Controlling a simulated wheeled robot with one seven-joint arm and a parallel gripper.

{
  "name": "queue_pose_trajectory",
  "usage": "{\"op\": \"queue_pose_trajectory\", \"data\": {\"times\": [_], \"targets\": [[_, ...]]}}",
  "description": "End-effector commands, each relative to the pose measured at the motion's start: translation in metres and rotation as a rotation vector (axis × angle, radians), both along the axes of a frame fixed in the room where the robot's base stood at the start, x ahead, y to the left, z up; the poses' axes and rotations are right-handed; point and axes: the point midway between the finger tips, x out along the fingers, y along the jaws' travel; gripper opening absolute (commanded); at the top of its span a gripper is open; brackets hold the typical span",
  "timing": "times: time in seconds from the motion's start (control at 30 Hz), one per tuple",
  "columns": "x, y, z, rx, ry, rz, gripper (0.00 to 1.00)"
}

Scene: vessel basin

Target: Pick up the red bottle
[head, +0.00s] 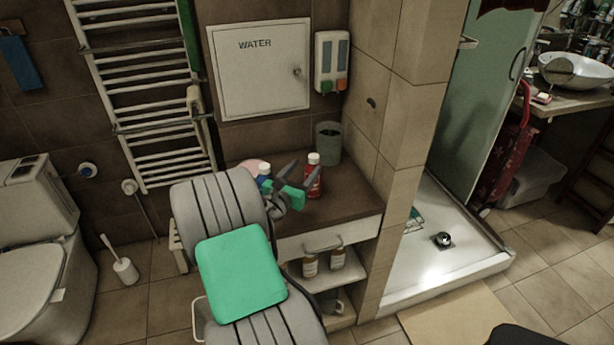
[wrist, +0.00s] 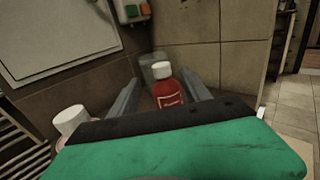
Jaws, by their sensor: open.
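The red bottle (head: 313,178) with a white cap stands upright on the brown top of a low cabinet, below the white WATER panel. In the wrist view the red bottle (wrist: 168,92) appears between the two grey fingers, its lower part hidden by the green and black gripper body. My gripper (head: 302,172) is open at the cabinet top, with its fingers pointing toward the bottle. It also shows open in the wrist view (wrist: 166,86). I cannot tell whether either finger touches the bottle.
A blue bottle with a white cap (head: 264,171) stands left of my gripper. A grey-green cup (head: 328,143) stands behind the red bottle. The tiled wall (head: 378,107) rises at the right. Brown bottles (head: 310,264) stand on the shelf below.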

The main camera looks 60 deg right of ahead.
Motion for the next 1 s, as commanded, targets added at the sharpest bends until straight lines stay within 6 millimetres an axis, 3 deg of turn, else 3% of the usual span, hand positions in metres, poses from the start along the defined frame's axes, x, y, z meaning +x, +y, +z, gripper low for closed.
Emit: {"op": "queue_pose_trajectory", "data": {"times": [0.3,0.57,1.0], "targets": [[-0.004,-0.052,-0.004,0.002,-0.006,-0.002,0.55],[-0.003,-0.059,-0.005,0.002,-0.006,0.001,0.55],[-0.003,-0.058,-0.005,0.003,-0.007,0.002,0.21]]}}
